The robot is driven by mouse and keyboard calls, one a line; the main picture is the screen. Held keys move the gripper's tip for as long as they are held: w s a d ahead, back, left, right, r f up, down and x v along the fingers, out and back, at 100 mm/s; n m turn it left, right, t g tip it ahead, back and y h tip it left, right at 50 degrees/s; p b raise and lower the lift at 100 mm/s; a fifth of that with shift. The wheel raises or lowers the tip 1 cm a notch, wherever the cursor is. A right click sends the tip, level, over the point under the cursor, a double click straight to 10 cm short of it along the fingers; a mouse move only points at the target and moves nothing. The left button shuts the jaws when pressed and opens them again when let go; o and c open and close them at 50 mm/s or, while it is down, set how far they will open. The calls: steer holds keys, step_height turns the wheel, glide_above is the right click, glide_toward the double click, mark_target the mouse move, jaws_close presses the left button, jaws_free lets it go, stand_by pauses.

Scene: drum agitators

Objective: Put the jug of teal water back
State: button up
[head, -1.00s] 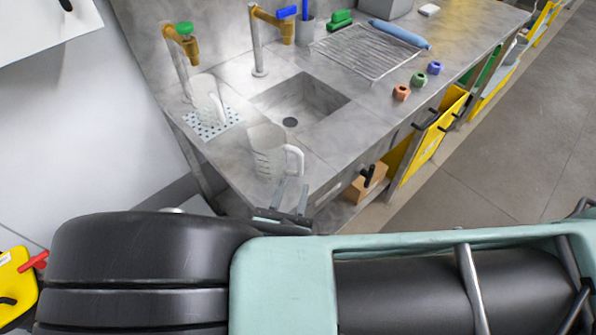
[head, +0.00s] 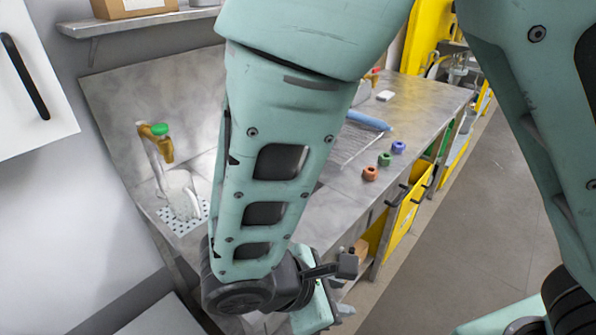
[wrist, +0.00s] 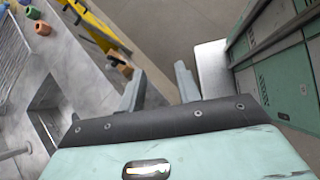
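A clear jug (head: 180,195) stands on a dotted drip mat (head: 190,222) under the green-topped tap (head: 157,143) in the head view. No teal water can be made out in it. A second jug, seen on the bench's near corner earlier, is hidden now, with my arm across that area. In the wrist view my gripper (wrist: 160,88) has its two fingers apart with nothing between them. It points down past the bench front toward the floor. No jug shows in the wrist view.
The bench (head: 325,215) bears orange, green and purple rings (head: 384,159) and a blue roll (head: 368,120) by the drying rack. Yellow drawers (head: 408,215) with black handles line its front. A wall shelf (head: 140,22) holds a box. The floor (head: 425,265) at right is clear.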

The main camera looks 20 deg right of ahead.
steer(key=s+r+m+g+y, duration=0.1)
steer(key=s+r+m+y, duration=0.2)
steer(key=r+m+y, duration=0.6)
step_height(320, 180, up, 2)
steer(key=shift+s+d+m, duration=0.2)
steer(key=shift+d+m, duration=0.15)
steer(key=shift+m, duration=0.05)
step_height(320, 180, down, 3)
steer(key=b, duration=0.2)
steer(key=shift+r+b, duration=0.1)
steer(key=shift+b, duration=0.3)
